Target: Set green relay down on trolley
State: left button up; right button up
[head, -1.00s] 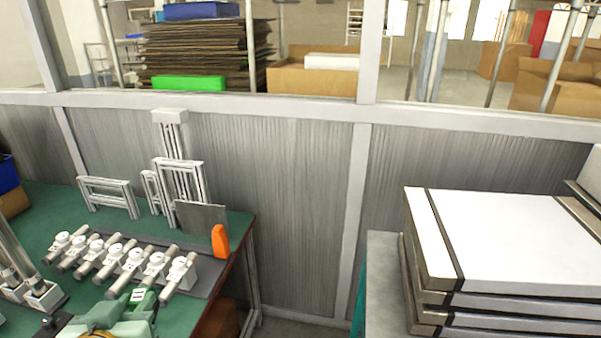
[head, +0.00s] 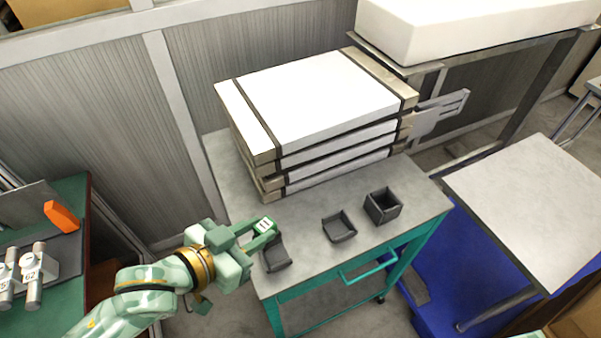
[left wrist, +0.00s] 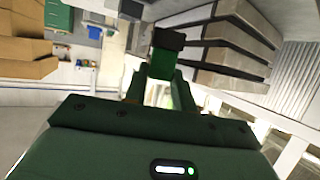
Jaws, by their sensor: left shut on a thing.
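My left gripper (head: 258,238) reaches in from the lower left and is shut on the green relay (head: 265,225), which carries a white label. The gripper is at the left edge of the trolley (head: 312,258), a grey-topped table with a teal frame. The relay is over or beside the leftmost dark holder (head: 277,258); the exact height gap cannot be told. In the left wrist view the green relay (left wrist: 162,66) sits between the fingertips, with a dark piece at its far end. My right gripper is not in view.
A strapped stack of white panels (head: 318,98) fills the trolley's back. Two more dark holders, a shallow one (head: 340,228) and a boxy one (head: 383,207), stand to the right. Bare top lies along the front edge. A grey table (head: 530,205) stands further right.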

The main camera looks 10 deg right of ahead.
pick_arm(q)
jog(key=w+d+f+b, duration=0.1)
jog(key=w+f, duration=0.2)
jog(key=w, duration=0.1)
jog(key=w+d+f+b, duration=0.1)
jog(key=w+f+b, duration=0.1)
jog(key=w+f, duration=0.1)
jog(key=w+d+f+b, duration=0.1)
jog(key=w+f+b, duration=0.1)
jog(key=w, duration=0.3)
jog(key=shift+d+f, duration=0.4)
jog(key=shift+f, duration=0.15)
jog(key=shift+w+f+b, duration=0.25)
jog(key=shift+b, duration=0.05)
notch_tip(320, 180, down, 4)
jog(key=shift+w+d+r+b, duration=0.1)
jog(key=shift+w+r+b, duration=0.1)
jog(key=shift+b, duration=0.65)
jog(key=shift+r, duration=0.15)
jog(key=shift+s, duration=0.1)
jog(key=o, duration=1)
